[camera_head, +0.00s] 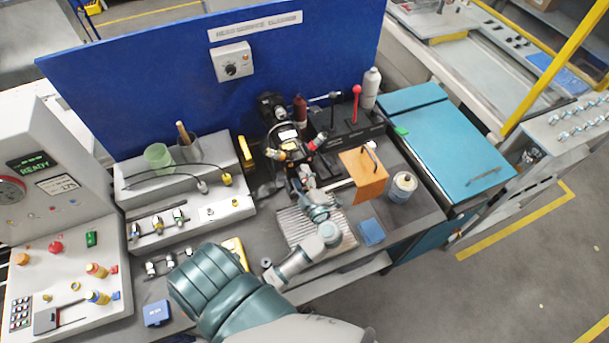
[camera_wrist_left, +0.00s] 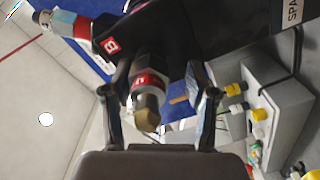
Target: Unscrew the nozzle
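The nozzle (camera_wrist_left: 148,88) is a grey and dark cylinder with a red band and a brass-coloured tip. In the left wrist view it points toward the camera, between the fingers of my left gripper (camera_wrist_left: 158,75). The fingers stand apart with gaps on both sides of it, so the gripper looks open. In the head view my left gripper (camera_head: 306,182) is just in front of the black machine head (camera_head: 287,136), and largely hides the nozzle there. My right gripper is not in view.
An orange block (camera_head: 363,176) and a white jar (camera_head: 402,187) stand right of the machine. A grey fixture block (camera_head: 188,200) with fittings and cables is to the left. A ribbed plate (camera_head: 335,238) lies beneath my arm. A blue panel (camera_head: 160,80) closes the back.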

